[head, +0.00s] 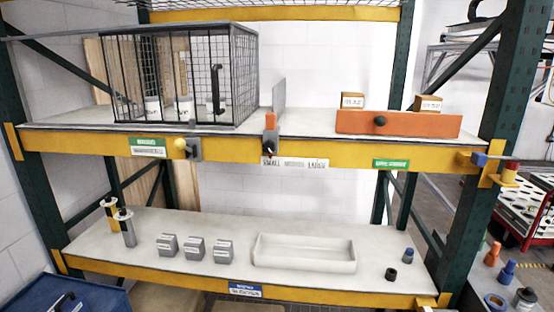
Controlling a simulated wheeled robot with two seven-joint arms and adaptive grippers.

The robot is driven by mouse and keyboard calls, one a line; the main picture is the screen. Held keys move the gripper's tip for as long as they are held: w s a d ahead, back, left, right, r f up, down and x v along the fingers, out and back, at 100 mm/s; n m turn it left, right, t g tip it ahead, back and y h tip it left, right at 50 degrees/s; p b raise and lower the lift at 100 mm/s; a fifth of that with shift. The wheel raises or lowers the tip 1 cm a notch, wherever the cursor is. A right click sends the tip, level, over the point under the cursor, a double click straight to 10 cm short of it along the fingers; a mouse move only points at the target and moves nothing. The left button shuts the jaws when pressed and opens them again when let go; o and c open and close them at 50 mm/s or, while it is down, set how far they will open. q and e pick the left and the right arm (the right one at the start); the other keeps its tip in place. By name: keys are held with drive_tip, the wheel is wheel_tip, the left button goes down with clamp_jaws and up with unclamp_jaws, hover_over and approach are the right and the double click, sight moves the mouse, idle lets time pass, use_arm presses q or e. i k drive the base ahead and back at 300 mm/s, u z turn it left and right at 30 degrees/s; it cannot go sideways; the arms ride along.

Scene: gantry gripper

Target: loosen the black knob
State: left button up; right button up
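Two black knobs show in the head view. One black knob (380,121) sits on the front of an orange block (430,124) on the upper shelf at the right. Another dark knob (269,149) is on the shelf's yellow front beam, below a small orange piece (271,121) and a thin grey upright plate (279,98). Which of them the task means I cannot tell. How tight either one is does not show. Neither of my grippers is in view.
A wire mesh cage (245,75) stands on the upper shelf at the left. A yellow ball knob (180,144) sticks out from the beam (75,142). The lower shelf holds a white tray (305,266), several grey blocks (194,253) and small cylinders. A blue bin (40,290) is at lower left.

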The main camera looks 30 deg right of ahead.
sight(269, 147)
drive_tip(key=k, duration=0.6)
drive_tip(key=z, duration=1.3)
drive_tip(key=i, duration=0.5)
drive_tip(key=u, duration=0.05)
